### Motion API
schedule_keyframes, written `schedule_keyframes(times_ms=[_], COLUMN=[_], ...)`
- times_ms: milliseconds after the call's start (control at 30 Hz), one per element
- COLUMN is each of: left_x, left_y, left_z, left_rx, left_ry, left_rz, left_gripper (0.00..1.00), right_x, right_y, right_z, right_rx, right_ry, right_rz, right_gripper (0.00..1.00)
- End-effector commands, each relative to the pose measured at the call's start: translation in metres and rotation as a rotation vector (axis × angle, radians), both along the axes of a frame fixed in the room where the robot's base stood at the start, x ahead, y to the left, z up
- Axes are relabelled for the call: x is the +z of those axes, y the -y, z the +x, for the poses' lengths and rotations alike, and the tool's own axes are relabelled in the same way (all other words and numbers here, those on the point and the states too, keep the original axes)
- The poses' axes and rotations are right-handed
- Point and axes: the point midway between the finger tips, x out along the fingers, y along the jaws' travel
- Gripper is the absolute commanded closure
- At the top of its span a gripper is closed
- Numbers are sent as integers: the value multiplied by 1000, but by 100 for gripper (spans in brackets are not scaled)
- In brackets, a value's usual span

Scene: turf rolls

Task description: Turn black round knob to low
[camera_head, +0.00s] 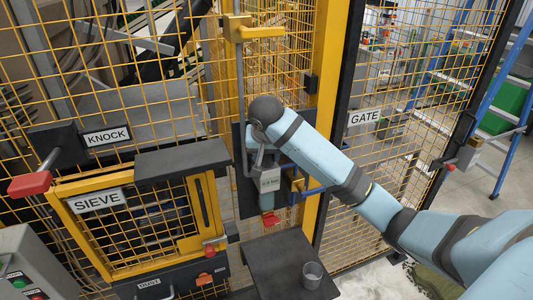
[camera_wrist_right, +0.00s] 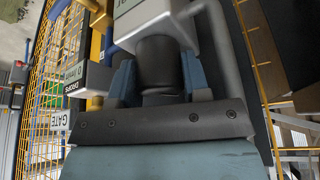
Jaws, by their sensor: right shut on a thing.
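The black round knob (camera_wrist_right: 160,62) shows in the right wrist view, on the face of a light grey box (camera_wrist_right: 150,20). My right gripper (camera_wrist_right: 158,78) has its two blue fingers on either side of the knob and is shut on it. In the head view the light grey box (camera_head: 269,181) sits on the panel between the sieve door and the gate. My right wrist is just above it and hides the knob. Which setting the knob points to cannot be read. My left gripper is not in view.
A yellow mesh fence surrounds the panel, with a sieve door (camera_head: 150,225) at left and a gate (camera_head: 385,150) at right. A red-ended lever (camera_head: 30,183) sticks out at far left.

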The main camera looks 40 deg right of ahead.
Motion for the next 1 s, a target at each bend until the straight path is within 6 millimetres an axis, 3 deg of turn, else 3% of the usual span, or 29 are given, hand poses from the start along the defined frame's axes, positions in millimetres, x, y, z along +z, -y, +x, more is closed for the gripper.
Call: schedule_keyframes(times_ms=[367,1000], left_x=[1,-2], left_y=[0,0], left_z=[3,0], left_rx=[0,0], left_ry=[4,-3], left_rz=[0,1], left_gripper=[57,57], right_x=[0,1], right_y=[0,1], right_z=[0,0], right_rx=[195,794], right_ry=[0,1], right_rz=[0,-1], right_gripper=[80,80])
